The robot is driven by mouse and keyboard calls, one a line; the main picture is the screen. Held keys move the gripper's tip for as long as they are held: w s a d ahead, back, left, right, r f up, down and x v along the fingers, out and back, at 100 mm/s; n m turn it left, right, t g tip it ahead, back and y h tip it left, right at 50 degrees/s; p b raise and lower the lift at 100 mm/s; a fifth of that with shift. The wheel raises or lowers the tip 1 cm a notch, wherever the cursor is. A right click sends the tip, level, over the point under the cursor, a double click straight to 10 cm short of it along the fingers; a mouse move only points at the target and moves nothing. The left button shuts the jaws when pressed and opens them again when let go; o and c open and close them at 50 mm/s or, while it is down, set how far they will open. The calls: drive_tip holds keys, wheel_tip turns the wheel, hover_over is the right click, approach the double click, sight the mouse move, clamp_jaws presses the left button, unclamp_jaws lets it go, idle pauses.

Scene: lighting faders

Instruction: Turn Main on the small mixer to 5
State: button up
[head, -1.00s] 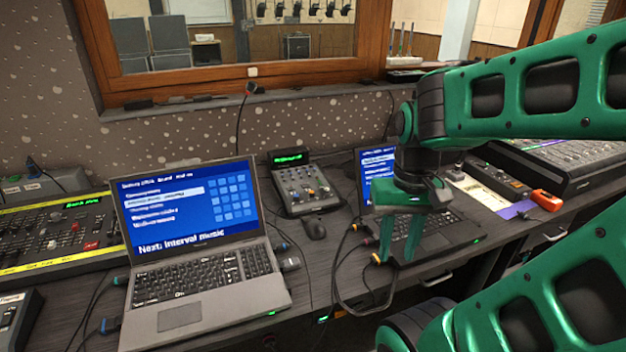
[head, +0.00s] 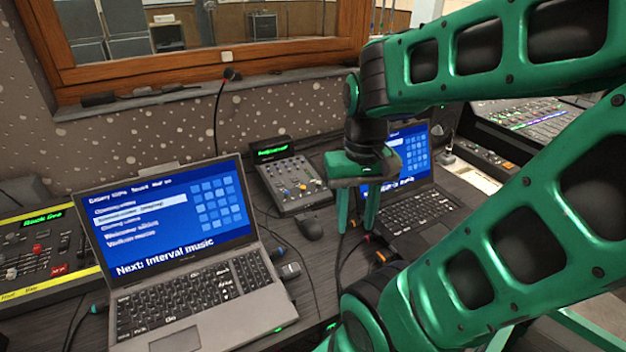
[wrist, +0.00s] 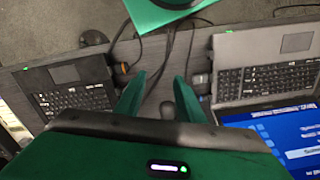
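The small mixer (head: 288,181) stands on the desk between the two laptops in the head view. It is a grey box with several knobs on its sloped top and a dark screen with green text (head: 270,150) at its back. Which knob is Main cannot be read. My gripper (head: 356,226) is to the right of the mixer, pointing down in front of the right laptop, with its two green fingers apart and nothing between them. In the wrist view the fingers (wrist: 158,97) are also apart, above the desk and cables. The mixer cannot be made out in the wrist view.
The left laptop (head: 190,290) shows "Next: Interval music". The right laptop (head: 418,190) is behind my gripper. A dark mouse (head: 308,229) lies in front of the mixer. Cables cross the desk between the laptops. A yellow-edged console (head: 40,250) stands at the far left.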

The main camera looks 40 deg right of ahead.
drive_tip(key=r, duration=0.1)
drive_tip(key=n+h, duration=0.1)
drive_tip(key=n, duration=0.8)
hover_over(318, 182)
drive_tip(key=a, duration=0.1)
wheel_tip(318, 182, down, 5)
drive_tip(key=f, duration=1)
drive_tip(key=shift+d+f, duration=0.25)
drive_tip(key=shift+d, duration=0.15)
clamp_jaws()
